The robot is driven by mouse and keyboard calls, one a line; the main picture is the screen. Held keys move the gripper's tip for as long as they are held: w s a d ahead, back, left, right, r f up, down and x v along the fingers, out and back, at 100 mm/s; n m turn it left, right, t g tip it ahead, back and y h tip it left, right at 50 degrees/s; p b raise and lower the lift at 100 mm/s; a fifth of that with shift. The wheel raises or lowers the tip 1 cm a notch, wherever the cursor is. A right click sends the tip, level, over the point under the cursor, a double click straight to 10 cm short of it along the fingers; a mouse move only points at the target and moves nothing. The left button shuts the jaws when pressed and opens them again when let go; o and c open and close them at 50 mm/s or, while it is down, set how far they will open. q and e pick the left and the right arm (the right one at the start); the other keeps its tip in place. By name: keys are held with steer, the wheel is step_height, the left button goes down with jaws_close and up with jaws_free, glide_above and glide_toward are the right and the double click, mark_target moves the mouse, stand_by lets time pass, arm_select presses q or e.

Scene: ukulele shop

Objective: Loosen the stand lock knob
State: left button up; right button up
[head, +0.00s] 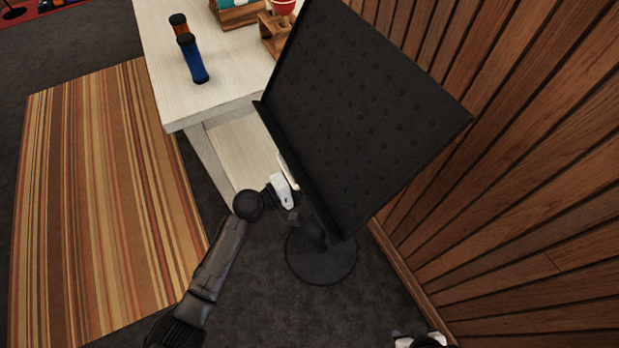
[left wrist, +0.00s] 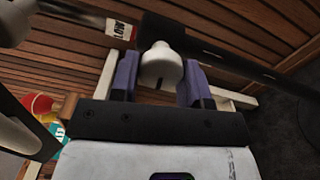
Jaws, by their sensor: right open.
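A black stand (head: 360,100) with a wide, tilted desk rises from a round black base (head: 320,262). In the left wrist view, the white lock knob (left wrist: 160,68) sits on the stand's dark post (left wrist: 215,58). My left gripper (left wrist: 159,82) has its two purple fingers on either side of the knob, close against it. In the head view, my left arm (head: 222,258) reaches the stand below the desk, and the desk's edge hides the fingertips and knob. My right gripper (head: 420,341) is open, partly cut off at the bottom edge, apart from the stand.
A wood-slat wall (head: 530,150) closes off the right. A striped rug (head: 100,200) lies on the left. A red-and-white label (left wrist: 121,29) shows beside the post.

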arm_select(q)
steer(key=o, duration=0.4)
steer(key=shift+o, duration=0.2)
steer(key=p+v, duration=0.3)
steer(key=v, duration=1)
steer(key=shift+s+a, duration=0.2)
steer(key=shift+a, duration=0.15)
